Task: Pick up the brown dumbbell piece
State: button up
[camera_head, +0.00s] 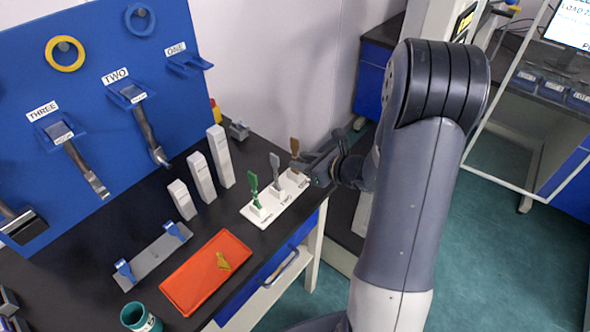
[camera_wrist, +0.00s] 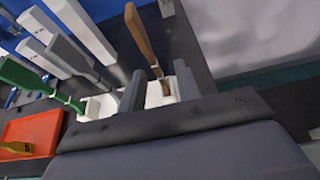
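The brown dumbbell piece (camera_head: 294,147) stands upright in the far right slot of a small white holder (camera_head: 275,212). A grey piece (camera_head: 275,165) and a green piece (camera_head: 253,188) stand in the other slots. In the wrist view the brown piece (camera_wrist: 145,42) leans across the picture, and its lower end shows between my two fingers. My gripper (camera_wrist: 160,88) is open, with a finger on each side of that lower part; I cannot tell whether either touches it. In the head view my gripper (camera_head: 312,163) is at the right of the brown piece, partly covering its base.
An orange tray (camera_head: 192,297) with a yellow piece (camera_head: 223,261) lies on the black bench, beside a teal cup (camera_head: 138,317). White upright blocks (camera_head: 201,176) stand left of the holder. A blue board (camera_head: 90,95) with hung tools rises behind.

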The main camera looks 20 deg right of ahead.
aim_at(290, 169)
jog(key=p+x, duration=0.1)
jog(key=x, duration=0.4)
jog(key=shift+s+a, duration=0.1)
jog(key=shift+a, duration=0.05)
grip_shut()
